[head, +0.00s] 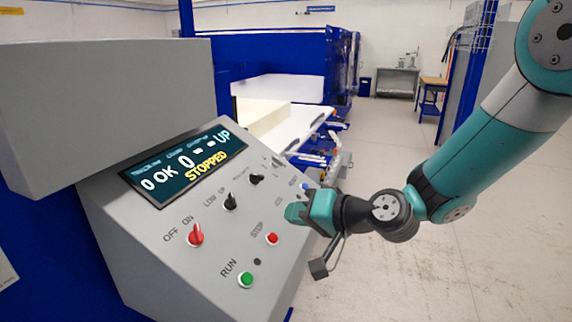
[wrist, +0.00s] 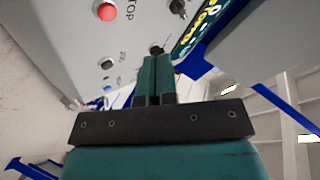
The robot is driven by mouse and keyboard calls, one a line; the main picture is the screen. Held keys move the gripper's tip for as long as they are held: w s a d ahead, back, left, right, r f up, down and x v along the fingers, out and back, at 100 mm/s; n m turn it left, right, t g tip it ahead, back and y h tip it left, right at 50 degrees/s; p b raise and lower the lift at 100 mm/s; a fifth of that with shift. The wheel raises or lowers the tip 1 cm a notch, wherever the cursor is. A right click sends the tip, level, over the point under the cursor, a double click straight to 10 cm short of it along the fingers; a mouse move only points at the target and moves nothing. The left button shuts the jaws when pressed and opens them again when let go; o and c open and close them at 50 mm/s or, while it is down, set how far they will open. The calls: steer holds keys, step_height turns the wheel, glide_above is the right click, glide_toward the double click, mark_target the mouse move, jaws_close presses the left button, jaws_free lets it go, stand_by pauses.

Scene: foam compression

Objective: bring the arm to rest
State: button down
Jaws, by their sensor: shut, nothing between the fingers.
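My teal gripper (head: 296,211) is at the right side of a grey control panel (head: 150,245) in the head view. Its fingers point left toward the panel face; whether they touch it I cannot tell. In the wrist view the two fingers (wrist: 154,72) are together with nothing between them, pointing toward the panel. My arm comes in from the upper right. The panel display (head: 187,160) reads "STOPPED". The red STOP button (head: 272,239) lies just left of and below the gripper; it also shows in the wrist view (wrist: 107,12).
The panel also carries a green RUN button (head: 246,279), a red OFF/ON knob (head: 195,235) and black knobs (head: 231,201). Behind it stand a blue machine (head: 270,57) and a pale foam block (head: 262,117). Open floor (head: 440,240) lies at the right.

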steer(key=s+d+r+n+g+h, duration=0.1)
steer(key=s+d, duration=0.3)
steer(key=s, duration=0.4)
steer(key=s+d+r+n+g+h+b, duration=0.1)
steer(key=s+d+n+g+h, duration=0.2)
steer(key=s, duration=0.6)
steer(key=s+d+r+n+g+h, duration=0.1)
steer(key=s+d+n+g+h, duration=0.1)
steer(key=s+d, duration=0.4)
steer(key=shift+s+d+r+g+h+b, duration=0.35)
steer(key=shift+s+g+h, duration=0.4)
steer(key=shift+s, duration=0.45)
steer(key=shift+r, duration=0.1)
